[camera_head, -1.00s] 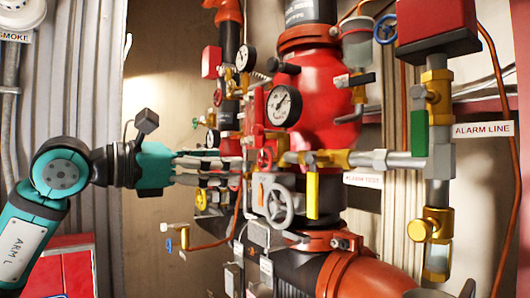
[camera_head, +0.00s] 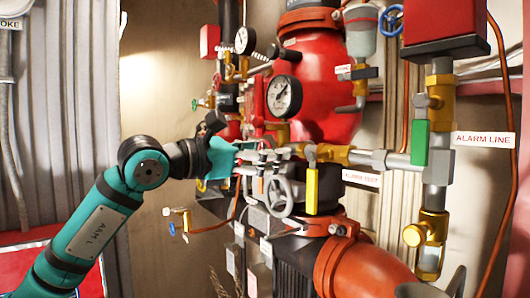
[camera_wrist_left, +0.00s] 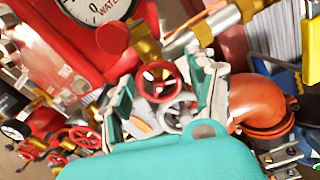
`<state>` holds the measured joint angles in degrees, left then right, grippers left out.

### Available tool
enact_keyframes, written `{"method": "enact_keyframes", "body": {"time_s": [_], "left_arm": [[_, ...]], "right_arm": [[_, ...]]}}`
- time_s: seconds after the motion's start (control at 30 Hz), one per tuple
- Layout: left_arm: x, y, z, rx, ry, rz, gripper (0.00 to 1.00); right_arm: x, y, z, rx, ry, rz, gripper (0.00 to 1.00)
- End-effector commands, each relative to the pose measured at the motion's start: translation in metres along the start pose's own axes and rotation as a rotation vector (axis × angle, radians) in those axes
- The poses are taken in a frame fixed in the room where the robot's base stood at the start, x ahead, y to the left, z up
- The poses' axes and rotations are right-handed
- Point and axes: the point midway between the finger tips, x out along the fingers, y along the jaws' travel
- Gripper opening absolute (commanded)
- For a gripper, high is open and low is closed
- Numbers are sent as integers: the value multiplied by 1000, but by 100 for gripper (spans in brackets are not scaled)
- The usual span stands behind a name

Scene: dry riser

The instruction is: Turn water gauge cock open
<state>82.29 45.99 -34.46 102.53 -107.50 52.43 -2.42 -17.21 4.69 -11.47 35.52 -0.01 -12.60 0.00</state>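The water gauge (camera_head: 284,96) has a white round dial on the red riser valve; its dial, lettered WATER, also shows in part in the left wrist view (camera_wrist_left: 98,10). Below it in the wrist view is a small red handwheel (camera_wrist_left: 158,80), which looks like the gauge cock. My left gripper (camera_head: 268,155) reaches in from the left, below the gauge. In the wrist view its fingers (camera_wrist_left: 163,88) are spread, one on each side of the red wheel; I cannot tell whether they touch it. In the head view the fingers hide that wheel. My right gripper is not in view.
A grey handwheel (camera_head: 281,197) and a yellow lever (camera_head: 312,188) sit just below and right of my fingers. The alarm line pipe (camera_head: 408,162) runs right. An orange pipe (camera_head: 362,270) leaves at lower right.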

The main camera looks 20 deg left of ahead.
Motion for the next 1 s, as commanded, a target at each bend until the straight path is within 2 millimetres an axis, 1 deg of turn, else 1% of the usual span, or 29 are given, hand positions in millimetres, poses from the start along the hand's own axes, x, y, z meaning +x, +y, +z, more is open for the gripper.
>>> {"method": "enact_keyframes", "body": {"time_s": [0.03,0.3,0.33,0.37,0.43,0.5,0.6,0.87,0.9,1.0], "left_arm": [[0,0,0,0,0,0,50],[0,0,0,0,0,0,14],[0,0,0,0,0,0,10],[0,0,0,0,0,0,9],[0,0,-1,-14,0,0,9],[0,-1,-3,-59,-2,1,9],[0,-1,-1,-115,-2,1,9],[0,0,1,-131,0,0,9],[0,0,1,-130,0,0,43],[0,0,1,-130,0,0,56]], "right_arm": [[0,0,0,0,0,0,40],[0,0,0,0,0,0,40],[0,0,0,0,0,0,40],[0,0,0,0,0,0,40],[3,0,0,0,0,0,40],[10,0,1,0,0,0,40],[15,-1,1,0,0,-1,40],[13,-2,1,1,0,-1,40],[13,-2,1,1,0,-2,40],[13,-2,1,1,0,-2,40]]}}
